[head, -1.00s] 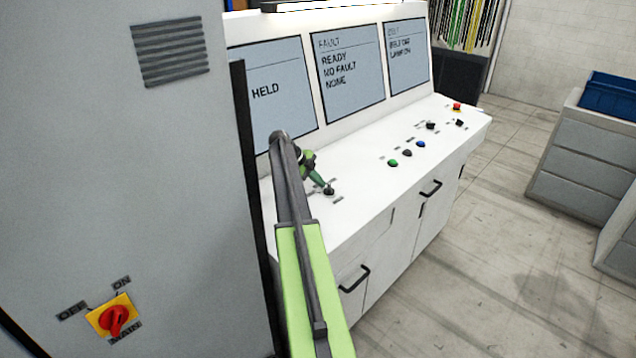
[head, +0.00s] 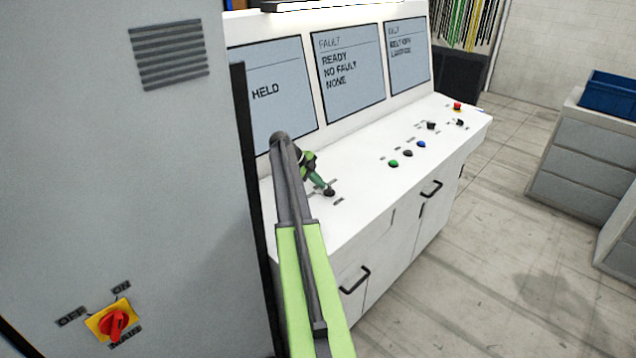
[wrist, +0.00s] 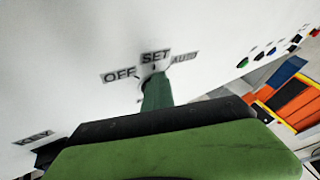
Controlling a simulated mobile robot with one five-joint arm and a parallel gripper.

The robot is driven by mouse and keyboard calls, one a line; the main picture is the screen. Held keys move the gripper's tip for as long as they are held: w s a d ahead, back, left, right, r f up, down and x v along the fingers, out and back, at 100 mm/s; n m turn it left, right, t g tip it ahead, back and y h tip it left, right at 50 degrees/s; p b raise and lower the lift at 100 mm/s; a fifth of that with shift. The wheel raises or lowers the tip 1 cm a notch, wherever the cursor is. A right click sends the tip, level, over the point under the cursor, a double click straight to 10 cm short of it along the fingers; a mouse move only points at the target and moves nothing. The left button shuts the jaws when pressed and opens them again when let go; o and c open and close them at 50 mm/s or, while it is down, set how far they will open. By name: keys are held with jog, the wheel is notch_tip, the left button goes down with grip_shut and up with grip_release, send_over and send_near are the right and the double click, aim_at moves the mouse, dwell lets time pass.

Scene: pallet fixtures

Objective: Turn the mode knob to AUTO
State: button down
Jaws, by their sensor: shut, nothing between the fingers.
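The mode knob (head: 329,192) is a small dark knob on the sloping white console top, mostly hidden by my gripper. In the wrist view the labels OFF (wrist: 119,74), SET (wrist: 155,57) and AUTO (wrist: 184,57) arc above the knob's place. The knob's pointer is hidden, so I cannot tell its setting. My gripper (head: 324,187) is shut and points down at the knob, with nothing held. Its green fingertip (wrist: 157,94) is just below SET in the wrist view. I cannot tell whether it touches the knob.
A KEY label (wrist: 34,138) is at the lower left of the wrist view. Green, black and blue buttons (head: 407,153) and a red button (head: 457,106) are farther right on the console. A grey cabinet with a red main switch (head: 114,322) stands close at left.

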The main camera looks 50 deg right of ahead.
jog(key=p+v, duration=0.8)
jog(key=v, duration=0.3)
jog(key=shift+a+r, duration=0.2)
jog(key=shift+r, duration=0.1)
